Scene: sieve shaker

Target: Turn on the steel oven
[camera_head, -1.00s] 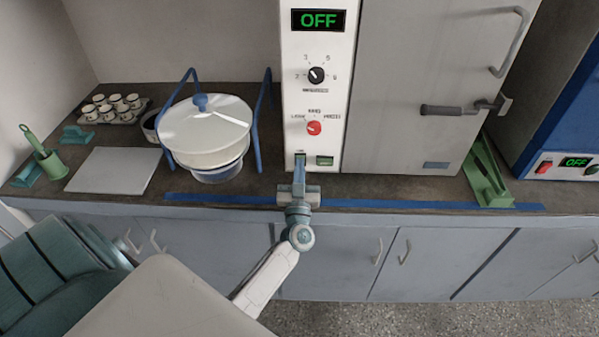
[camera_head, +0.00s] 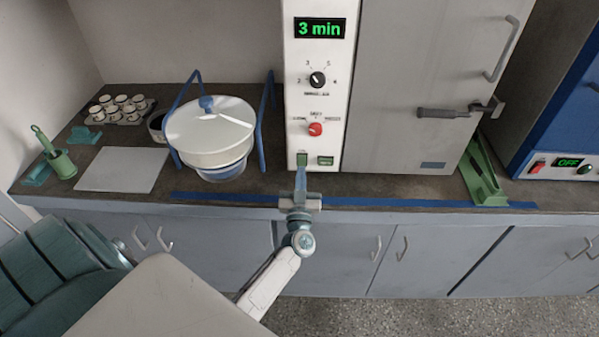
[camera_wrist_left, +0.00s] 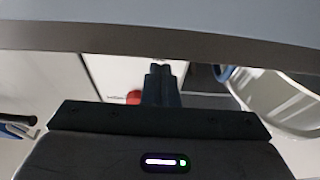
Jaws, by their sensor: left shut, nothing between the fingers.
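The steel oven (camera_head: 430,80) stands at the back of the counter, its door closed. Its white control panel (camera_head: 292,100) has a display (camera_head: 320,29) reading "3 min" in green. Below are a black knob (camera_head: 317,79), a red knob (camera_head: 315,129) and, near the bottom, a green switch (camera_head: 303,157) on the left and a small green window (camera_head: 325,160). My left gripper (camera_head: 300,172) is shut and empty, with its fingertips just below the left switch; I cannot tell whether they touch it. The left wrist view shows the shut fingers (camera_wrist_left: 161,82) and the red knob (camera_wrist_left: 133,97). My right gripper is not in view.
A lidded white sieve pot (camera_head: 208,130) in a blue frame stands left of the oven. Further left are a white plate (camera_head: 122,170), a green cup (camera_head: 61,164) and a cup tray (camera_head: 120,112). A green bracket (camera_head: 483,178) stands right, near a blue machine (camera_head: 565,110) reading "OFF".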

